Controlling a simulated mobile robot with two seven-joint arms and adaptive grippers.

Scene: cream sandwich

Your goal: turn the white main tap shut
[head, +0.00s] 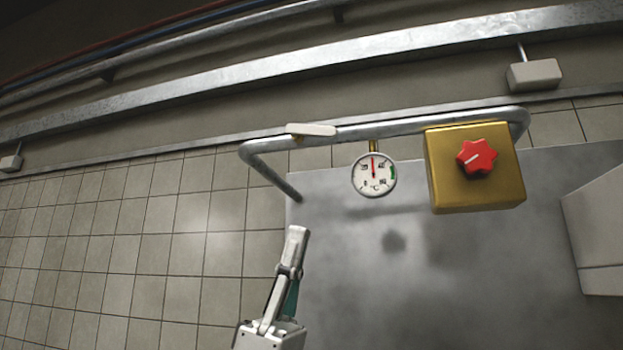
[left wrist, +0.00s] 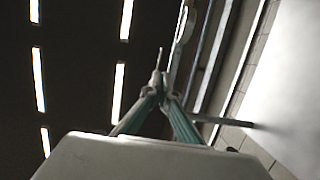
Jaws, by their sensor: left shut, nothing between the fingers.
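The white main tap (head: 311,129) is a white lever on a small brass stem, on the grey pipe near its left bend. The lever lies almost along the pipe, tilted slightly in the picture. My left gripper (head: 297,236) is below the lever in the head view, near the metal panel's left edge. Its fingers are together and hold nothing, and a gap shows between them and the lever. In the left wrist view the closed fingers (left wrist: 163,82) point up the picture; I cannot tell for sure whether the pale shape beyond them is the lever. My right gripper is not in view.
The grey pipe (head: 400,123) runs above the metal panel (head: 460,280). A round dial gauge (head: 374,174) and a brass box (head: 475,190) with a red knob (head: 477,157) sit right of the lever. The tiled wall (head: 150,250) at left is clear.

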